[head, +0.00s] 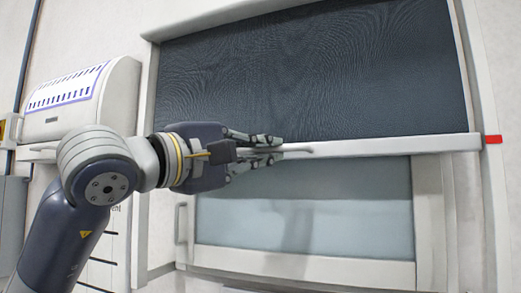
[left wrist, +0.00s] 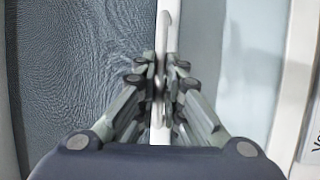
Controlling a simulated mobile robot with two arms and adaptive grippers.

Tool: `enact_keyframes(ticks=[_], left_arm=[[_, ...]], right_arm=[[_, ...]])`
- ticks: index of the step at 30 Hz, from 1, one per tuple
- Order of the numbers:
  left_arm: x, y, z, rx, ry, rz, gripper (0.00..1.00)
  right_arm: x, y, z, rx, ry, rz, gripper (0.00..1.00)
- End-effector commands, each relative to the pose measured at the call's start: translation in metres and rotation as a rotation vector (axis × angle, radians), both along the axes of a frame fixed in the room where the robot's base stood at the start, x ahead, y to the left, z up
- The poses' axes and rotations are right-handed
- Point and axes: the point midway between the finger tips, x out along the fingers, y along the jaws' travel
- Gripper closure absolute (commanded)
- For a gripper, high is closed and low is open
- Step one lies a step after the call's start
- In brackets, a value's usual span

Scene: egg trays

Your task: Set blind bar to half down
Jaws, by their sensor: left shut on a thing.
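The blind is a dark textured sheet (head: 310,75) over the upper part of a window. Its pale blind bar (head: 400,145) runs across the window at the sheet's lower edge. A small handle (head: 300,149) sticks out at the bar. My left gripper (head: 278,149) reaches in from the left and is shut on this handle. In the left wrist view the fingers of the left gripper (left wrist: 161,68) close on both sides of the handle, with the bar (left wrist: 170,25) running upright beyond. The fingers hide part of the handle. My right gripper is not in view.
A red mark (head: 493,139) sits on the right frame, about level with the bar. Below the bar is pale glass (head: 350,220) in a white frame. A white rounded unit (head: 80,97) is at the left. An upright handle (head: 182,222) stands beside the lower frame.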

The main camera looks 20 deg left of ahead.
Motion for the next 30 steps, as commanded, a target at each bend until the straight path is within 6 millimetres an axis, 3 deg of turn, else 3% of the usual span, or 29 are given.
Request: enact_keyframes(ticks=[5, 6, 8, 20, 30], left_arm=[[0.0, -0.001, 0.0, 0.001, 0.0, -0.003, 1.0], [0.0, -0.001, 0.0, 0.001, 0.0, -0.003, 0.82], [0.0, -0.001, 0.0, 0.001, -0.001, -0.002, 0.71], [-0.004, 0.002, 0.0, -0.001, -0.002, 0.0, 0.71], [-0.06, 0.028, -0.01, 0.001, -0.004, 0.003, 0.71]], right_arm=[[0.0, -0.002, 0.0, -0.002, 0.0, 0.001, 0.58], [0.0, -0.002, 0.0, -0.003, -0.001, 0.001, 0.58], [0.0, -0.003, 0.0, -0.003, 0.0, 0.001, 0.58], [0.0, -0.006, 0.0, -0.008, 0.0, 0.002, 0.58], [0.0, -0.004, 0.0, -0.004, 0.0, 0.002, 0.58]])
